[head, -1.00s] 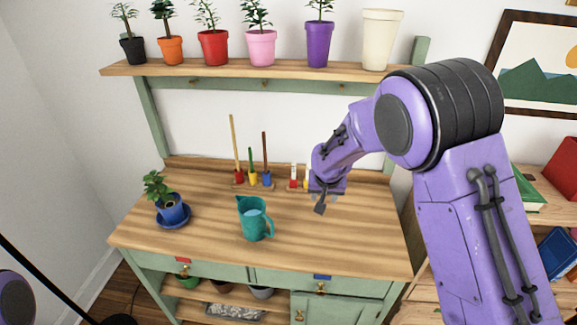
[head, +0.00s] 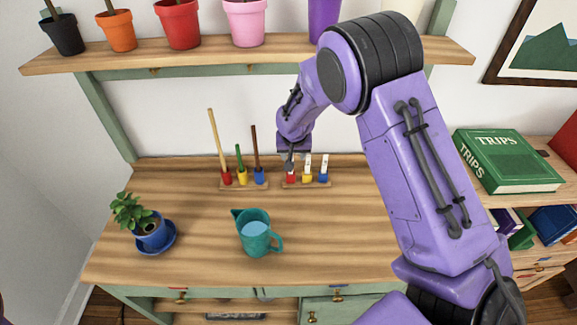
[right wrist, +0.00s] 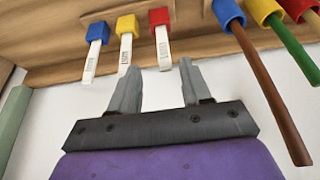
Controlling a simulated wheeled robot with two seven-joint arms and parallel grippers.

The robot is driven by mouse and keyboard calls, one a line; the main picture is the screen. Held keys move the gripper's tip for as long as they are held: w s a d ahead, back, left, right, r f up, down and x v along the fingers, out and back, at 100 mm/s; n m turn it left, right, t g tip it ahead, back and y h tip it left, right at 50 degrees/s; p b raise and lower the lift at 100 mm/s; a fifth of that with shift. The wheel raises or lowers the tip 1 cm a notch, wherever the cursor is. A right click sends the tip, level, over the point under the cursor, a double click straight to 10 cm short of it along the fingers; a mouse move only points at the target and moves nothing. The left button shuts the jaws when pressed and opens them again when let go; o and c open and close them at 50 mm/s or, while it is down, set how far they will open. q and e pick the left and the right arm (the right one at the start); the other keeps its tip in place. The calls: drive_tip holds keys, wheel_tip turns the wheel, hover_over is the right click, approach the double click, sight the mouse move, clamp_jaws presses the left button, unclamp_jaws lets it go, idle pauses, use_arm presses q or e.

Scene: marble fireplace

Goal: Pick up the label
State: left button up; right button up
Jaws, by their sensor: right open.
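Three white labels stand upright in a row in coloured holders on the potting table (head: 180,210). The label in the red holder (head: 291,178) is partly hidden by my right gripper (head: 290,164) in the head view. The right wrist view shows the red-holder label (right wrist: 163,48), the yellow-holder label (right wrist: 125,55) and the blue-holder label (right wrist: 92,62). My right gripper (right wrist: 157,76) is open. Its fingers point at the row, with the red-holder label's free end just ahead of the gap between the fingertips. The label looks untouched. My left gripper is out of view.
Several coloured-handled tools stand in a rack (head: 243,186) left of the labels. A teal watering can (head: 257,236) and a potted plant (head: 150,232) are nearer the front. A shelf (head: 200,54) with flowerpots runs above. The table's right part looks clear.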

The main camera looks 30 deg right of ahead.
drive_tip(key=x, duration=0.2)
drive_tip(key=p+x, duration=0.1)
drive_tip(key=x, duration=0.3)
drive_tip(key=shift+w+a+f+p, duration=0.25)
drive_tip(key=shift+w+p, duration=0.1)
drive_tip(key=shift+w, duration=0.1)
drive_tip(key=shift+s+r, duration=0.3)
drive_tip(key=shift+s, duration=0.05)
drive_tip(key=shift+c, duration=0.3)
drive_tip(key=shift+s, duration=0.1)
drive_tip(key=c, duration=0.5)
clamp_jaws()
